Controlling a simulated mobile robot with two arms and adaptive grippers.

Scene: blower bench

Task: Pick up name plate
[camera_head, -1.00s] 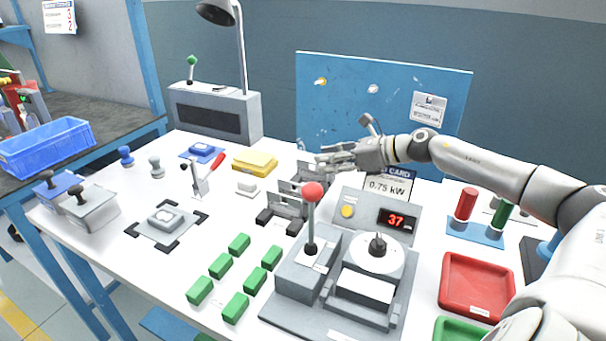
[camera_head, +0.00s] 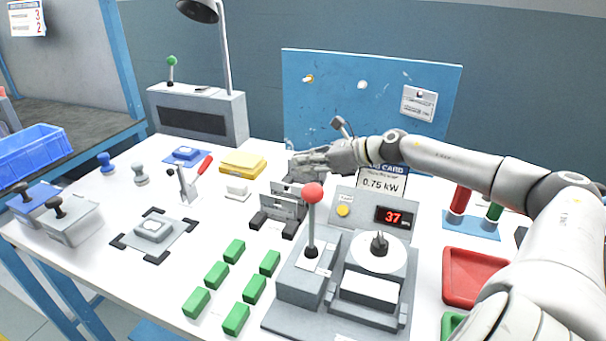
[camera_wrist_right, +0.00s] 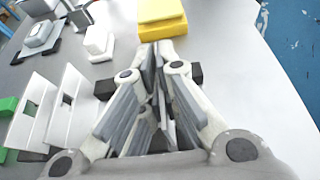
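Thin grey name plates (camera_head: 283,207) stand upright in a rack with black feet in the middle of the bench. Two pale upright plates (camera_wrist_right: 38,112) show at the left in the right wrist view. My right gripper (camera_head: 296,166) is low at the rear of the rack. In the wrist view its fingertips (camera_wrist_right: 158,50) are close together over the rack, between two black feet, with a thin grey name plate, seen nearly edge-on, between them. The fingers hide most of that plate. My left gripper is not in view.
A yellow block (camera_head: 242,163) and a small white block (camera_head: 237,190) lie left of the rack. A grey press with a red-knobbed lever (camera_head: 312,192) stands in front, beside a 37 display (camera_head: 395,217). Green blocks (camera_head: 235,250) lie front left. A red tray (camera_head: 472,277) is right.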

